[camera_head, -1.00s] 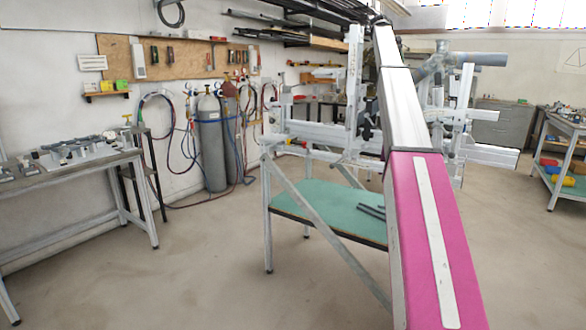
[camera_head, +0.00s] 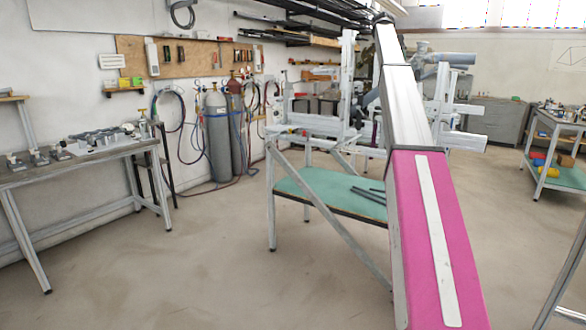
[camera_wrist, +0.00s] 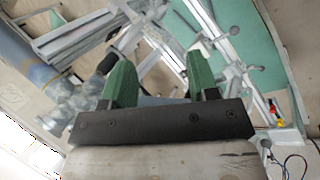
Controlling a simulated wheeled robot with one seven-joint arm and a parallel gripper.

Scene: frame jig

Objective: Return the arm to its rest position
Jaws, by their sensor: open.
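My gripper (camera_wrist: 159,80) shows in the wrist view with two green fingers set apart and nothing between them. Beyond the fingers is the frame jig's metal structure, out of focus in depth. My arm, with a pink and a white link, rises through the right half of the head view and covers part of the jig. The gripper itself is hidden in the head view. The frame jig (camera_head: 312,124) stands behind the arm, with a green lower shelf (camera_head: 318,188) carrying a few dark bars (camera_head: 368,195).
A workbench (camera_head: 80,165) with fixtures stands at the left. Gas cylinders (camera_head: 220,135) stand against the wall. A shelf trolley (camera_head: 556,175) stands at the right, and a metal leg (camera_head: 560,285) shows at the lower right edge. The floor (camera_head: 210,270) in front is clear.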

